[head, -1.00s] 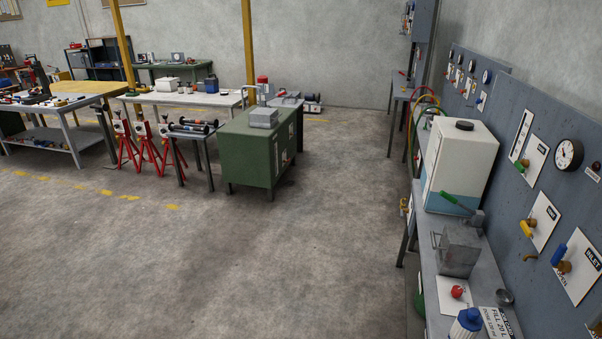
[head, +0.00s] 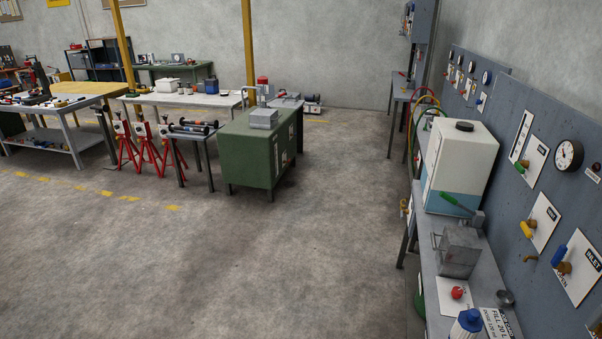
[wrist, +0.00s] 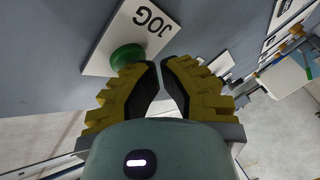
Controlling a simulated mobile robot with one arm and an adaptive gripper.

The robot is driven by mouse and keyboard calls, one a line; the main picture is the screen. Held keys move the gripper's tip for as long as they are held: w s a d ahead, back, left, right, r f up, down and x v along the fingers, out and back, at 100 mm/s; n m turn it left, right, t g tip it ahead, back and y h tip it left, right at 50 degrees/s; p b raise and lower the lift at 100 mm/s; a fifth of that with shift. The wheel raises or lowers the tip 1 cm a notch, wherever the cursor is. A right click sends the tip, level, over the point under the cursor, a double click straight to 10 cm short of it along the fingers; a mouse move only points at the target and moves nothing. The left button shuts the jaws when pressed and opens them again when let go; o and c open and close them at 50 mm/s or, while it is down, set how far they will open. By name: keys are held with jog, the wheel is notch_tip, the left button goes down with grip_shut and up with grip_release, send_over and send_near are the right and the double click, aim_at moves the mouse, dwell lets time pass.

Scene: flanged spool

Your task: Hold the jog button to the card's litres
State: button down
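The green jog button (wrist: 128,55) sits on a white plate marked JOG (wrist: 150,22) on a grey panel in the wrist view. My gripper (wrist: 160,66) has its yellow fingers drawn together, with only a narrow gap between the tips and nothing seen between them. The left fingertip is right at the button and overlaps its edge; I cannot tell how far the button is pressed. In the head view the card (head: 495,323) reads FILL 20 L, its lower line too small to read. The pale tank (head: 464,150) shows blue liquid (head: 434,196) in its lower part. My gripper is outside the head view.
The panel behind holds a gauge (head: 568,154) and valves. The floor left of the bench is clear.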

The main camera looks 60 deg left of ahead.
dwell(0.7)
jog(key=shift+s+a+b, duration=0.6)
jog(key=shift+a+b, duration=0.1)
jog(key=shift+b, duration=0.1)
jog(key=s+a+b, duration=0.3)
jog(key=shift+s+a+b, duration=0.1)
jog(key=shift+a+b, duration=0.2)
jog(key=shift+a, duration=0.1)
